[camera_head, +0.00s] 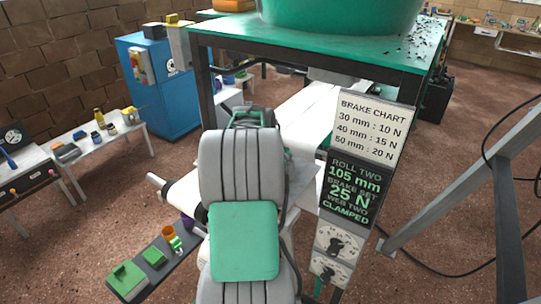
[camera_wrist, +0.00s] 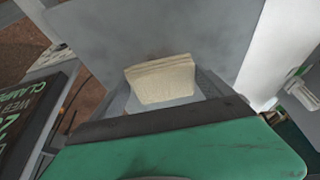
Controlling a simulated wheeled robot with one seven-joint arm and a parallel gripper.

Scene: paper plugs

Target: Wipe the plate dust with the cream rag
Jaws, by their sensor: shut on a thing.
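The cream rag (camera_wrist: 160,80) shows in the middle of the wrist view as a folded, layered pad. My gripper (camera_wrist: 165,102) is shut on it; the green and dark housing fills the lower part of that view and the fingers are largely hidden. A broad smooth grey surface (camera_wrist: 130,30), perhaps the plate, lies just beyond the rag; I cannot tell whether the rag touches it. No dust can be made out on it. In the head view my own arm hides the gripper and the rag.
A brake chart sign (camera_head: 370,125) and a dark panel reading clamped (camera_head: 353,190) stand right of my arm. A green-topped table (camera_head: 330,48) with black specks is behind. A blue cabinet (camera_head: 160,85) and a low tray (camera_head: 185,262) are left. Grey beams (camera_head: 455,190) stand right.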

